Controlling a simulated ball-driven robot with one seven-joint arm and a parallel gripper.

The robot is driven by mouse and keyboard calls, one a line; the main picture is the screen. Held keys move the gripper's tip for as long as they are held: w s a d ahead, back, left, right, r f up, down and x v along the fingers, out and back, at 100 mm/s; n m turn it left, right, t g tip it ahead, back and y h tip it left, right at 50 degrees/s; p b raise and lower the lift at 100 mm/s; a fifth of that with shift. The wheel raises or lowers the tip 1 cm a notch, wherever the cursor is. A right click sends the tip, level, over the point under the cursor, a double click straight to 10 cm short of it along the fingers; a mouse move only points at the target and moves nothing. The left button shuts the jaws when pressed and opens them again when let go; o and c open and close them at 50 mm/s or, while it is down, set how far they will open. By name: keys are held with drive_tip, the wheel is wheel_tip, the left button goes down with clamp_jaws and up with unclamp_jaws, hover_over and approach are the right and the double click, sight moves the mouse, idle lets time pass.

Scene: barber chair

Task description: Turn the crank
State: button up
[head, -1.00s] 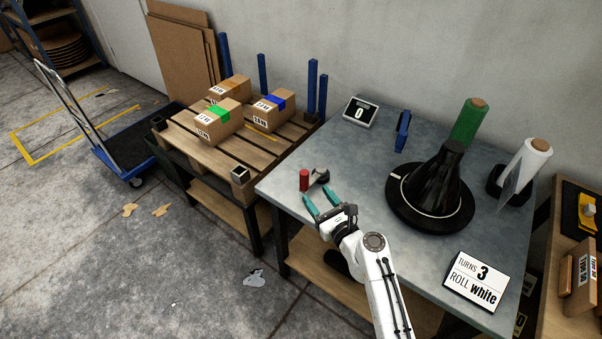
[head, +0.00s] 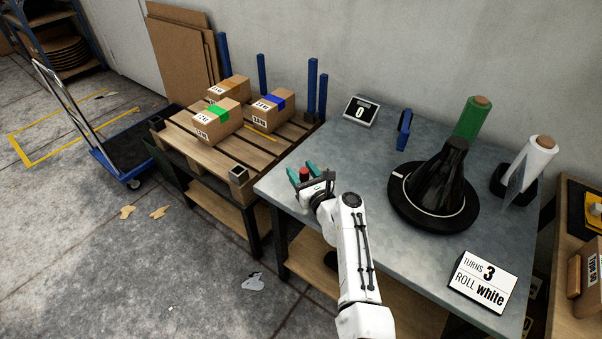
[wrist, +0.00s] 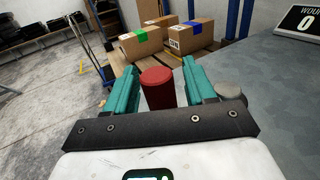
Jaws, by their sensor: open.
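The crank's red handle (head: 304,174) stands upright near the left front edge of the grey table. In the wrist view the red handle (wrist: 157,88) is between the two green fingers of my gripper (wrist: 160,87), with a small gap on its right side. My gripper (head: 302,172) is open around the handle. The crank's grey hub (wrist: 230,92) shows partly behind the right finger; the rest of the crank is hidden by my gripper. A counter display (head: 361,111) at the table's back reads 0.
A black turntable (head: 405,207) with a black-wrapped cone stands on the table (head: 350,160). A green roll (head: 472,120), a white roll (head: 538,160) and a blue tool (head: 404,130) stand behind it. A pallet (head: 190,140) with boxes is at the left.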

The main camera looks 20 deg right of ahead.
drive_tip(key=shift+w, duration=0.25)
drive_tip(key=shift+c, duration=0.2)
clamp_jaws()
idle(0.4)
